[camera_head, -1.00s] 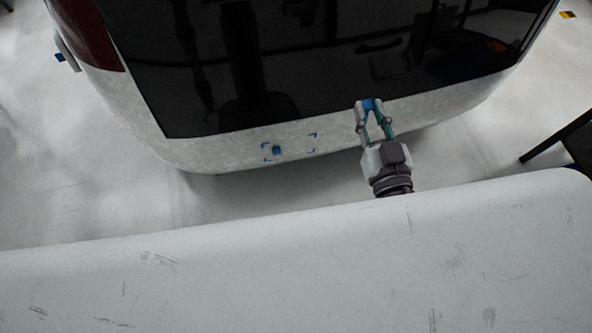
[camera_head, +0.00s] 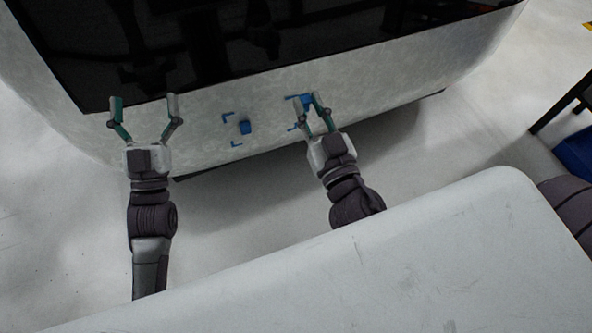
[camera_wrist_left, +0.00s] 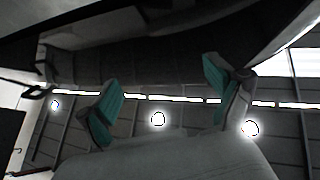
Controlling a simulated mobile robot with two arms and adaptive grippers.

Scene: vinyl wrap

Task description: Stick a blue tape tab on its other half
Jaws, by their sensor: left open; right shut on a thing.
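A small blue tape tab (camera_head: 245,127) sits on the white vehicle panel (camera_head: 400,82), with thin blue corner marks around it. My right gripper (camera_head: 307,99) is shut on another blue tape tab (camera_head: 305,102) and holds it to the right of the first tab, at the panel's right corner marks. Whether the held tab touches the panel cannot be told. My left gripper (camera_head: 143,102) is open and empty, left of the tab on the panel, with its fingers pointing at the vehicle. In the left wrist view its teal fingers (camera_wrist_left: 160,95) are spread apart with nothing between them.
A dark glass window (camera_head: 250,40) lies above the panel. A white rounded surface (camera_head: 400,270) fills the front. A dark-framed stand with a blue bin (camera_head: 576,155) is at the right edge. The pale floor between is clear.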

